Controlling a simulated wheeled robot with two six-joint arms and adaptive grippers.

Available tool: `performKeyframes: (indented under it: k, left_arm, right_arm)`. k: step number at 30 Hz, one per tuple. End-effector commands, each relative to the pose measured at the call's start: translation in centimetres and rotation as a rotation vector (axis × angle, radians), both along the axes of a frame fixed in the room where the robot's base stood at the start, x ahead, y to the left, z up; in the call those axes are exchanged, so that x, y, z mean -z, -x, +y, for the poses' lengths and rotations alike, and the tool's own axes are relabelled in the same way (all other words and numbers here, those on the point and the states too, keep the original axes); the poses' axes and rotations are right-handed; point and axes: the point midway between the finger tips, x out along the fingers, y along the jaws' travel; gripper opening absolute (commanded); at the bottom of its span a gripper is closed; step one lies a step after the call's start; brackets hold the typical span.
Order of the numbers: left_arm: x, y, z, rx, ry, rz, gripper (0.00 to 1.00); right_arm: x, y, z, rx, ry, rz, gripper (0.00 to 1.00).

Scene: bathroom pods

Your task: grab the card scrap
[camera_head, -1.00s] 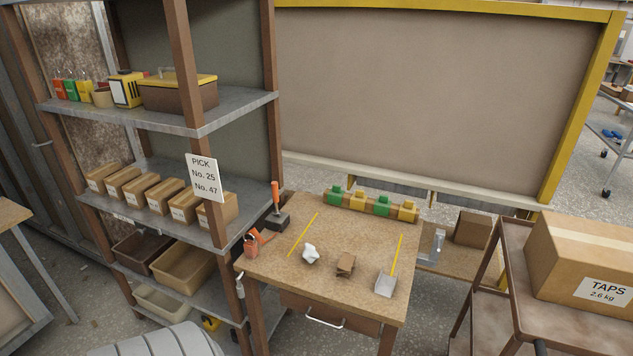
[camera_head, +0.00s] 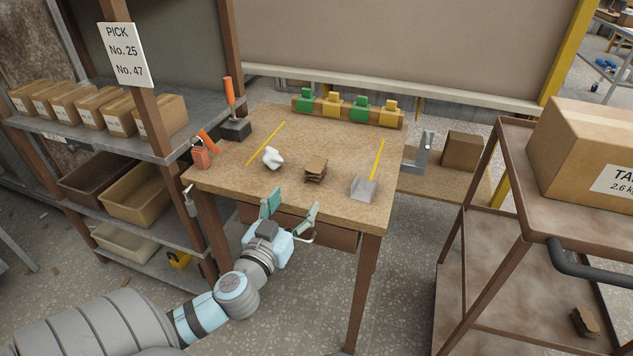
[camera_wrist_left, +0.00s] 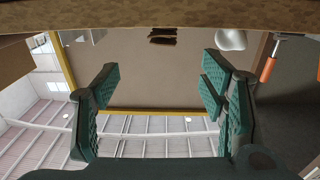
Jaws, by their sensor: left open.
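The card scrap (camera_head: 315,169) is a small brown, crumpled, layered piece. It lies on the front half of the wooden table (camera_head: 230,183). In the left wrist view the card scrap (camera_wrist_left: 162,37) shows at the top centre, beyond the fingertips. My left gripper (camera_head: 291,208) is open and empty, just in front of the table's front edge. It is apart from the card scrap, on the near side and slightly left of it. Its green-padded fingers also show in the left wrist view (camera_wrist_left: 160,85). My right gripper is in neither view.
A white crumpled piece (camera_head: 272,157) lies left of the card scrap and a grey scoop-like tray (camera_head: 364,187) lies right. Yellow strips flank them. A drawer handle (camera_head: 301,238) is under the tabletop. A shelf rack stands left, a cart (camera_head: 488,190) right.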

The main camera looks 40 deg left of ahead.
Motion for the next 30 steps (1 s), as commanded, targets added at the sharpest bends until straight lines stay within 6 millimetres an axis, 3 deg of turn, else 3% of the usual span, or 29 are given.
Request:
performKeyframes:
  k: [6,18,26,30]
  left_arm:
    - [-0.3,-5.3,1.6,-0.001,0.003,-0.002,0.65]
    - [-0.4,-11.1,4.1,-0.001,0.004,0.003,0.65]
    - [-0.3,-11.9,4.3,0.002,0.002,0.004,0.65]
    - [-0.3,-11.9,4.3,0.002,0.002,0.004,0.44]
  right_arm:
    - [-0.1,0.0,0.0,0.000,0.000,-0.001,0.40]
    - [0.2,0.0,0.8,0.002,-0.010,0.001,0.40]
    - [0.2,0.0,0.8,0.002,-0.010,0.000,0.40]
    - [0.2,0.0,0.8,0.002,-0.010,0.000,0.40]
